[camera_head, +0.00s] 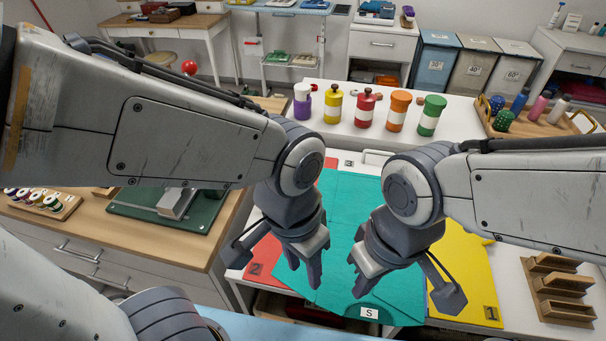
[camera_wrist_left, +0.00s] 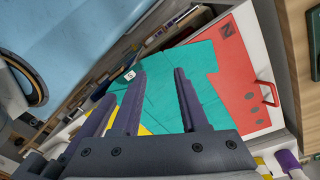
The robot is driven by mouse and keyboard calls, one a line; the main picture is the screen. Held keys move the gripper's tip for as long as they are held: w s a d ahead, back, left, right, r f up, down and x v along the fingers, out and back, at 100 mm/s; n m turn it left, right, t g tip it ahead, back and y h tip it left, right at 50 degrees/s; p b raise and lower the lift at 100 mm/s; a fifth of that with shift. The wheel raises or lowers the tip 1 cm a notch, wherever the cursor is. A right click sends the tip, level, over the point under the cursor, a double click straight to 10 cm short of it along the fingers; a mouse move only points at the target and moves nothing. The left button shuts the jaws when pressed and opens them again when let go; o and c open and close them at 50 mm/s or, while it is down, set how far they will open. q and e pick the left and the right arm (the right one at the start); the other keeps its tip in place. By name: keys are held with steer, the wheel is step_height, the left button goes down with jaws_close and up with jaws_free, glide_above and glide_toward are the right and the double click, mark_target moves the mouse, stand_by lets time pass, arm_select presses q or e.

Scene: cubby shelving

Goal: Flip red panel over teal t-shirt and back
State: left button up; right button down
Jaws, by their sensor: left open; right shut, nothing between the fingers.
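The teal t-shirt (camera_head: 345,205) lies flat in the middle of the white table, with a white "S" label at its near edge. The red panel (camera_head: 262,256), marked 2, lies flat at its left, and the shirt's edge overlaps it. In the left wrist view the red panel (camera_wrist_left: 238,75) shows a red handle at its outer edge, beside the teal t-shirt (camera_wrist_left: 203,78). My left gripper (camera_head: 306,274) is open and empty above the shirt's left part; its fingers also show in the left wrist view (camera_wrist_left: 160,78). My right gripper (camera_head: 358,288) is shut and empty above the shirt's near right part.
A yellow panel (camera_head: 466,275), marked 1, lies right of the shirt. Several coloured jars (camera_head: 365,107) stand behind. Wooden trays (camera_head: 560,290) sit at the right. A wooden desk (camera_head: 190,246) with a green board stands at the left. My arms hide parts of the table.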

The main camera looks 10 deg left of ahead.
arm_select(q)
steer(key=w+a+r+n+p, duration=0.1)
steer(key=w+a+n+p, duration=0.15)
steer(key=w, duration=0.65)
steer(key=w+a+r+n+p, duration=0.1)
steer(key=w+r+p, duration=0.15)
steer(key=w, duration=0.65)
steer(key=w+a+f+n+h+p, duration=0.1)
steer(key=w+a+f+n+p, duration=0.15)
steer(key=w+a, duration=0.5)
steer(key=w+a+f, duration=0.3)
steer(key=a, duration=0.3)
steer(key=f+p, duration=0.1)
steer(key=f, duration=0.2)
steer(key=d+f, duration=0.1)
steer(key=f, duration=0.2)
steer(key=f+p, duration=0.1)
steer(key=f, duration=0.3)
steer(key=shift+w+d+p, duration=0.15)
steer(key=shift+d+p, duration=0.2)
jaws_close()
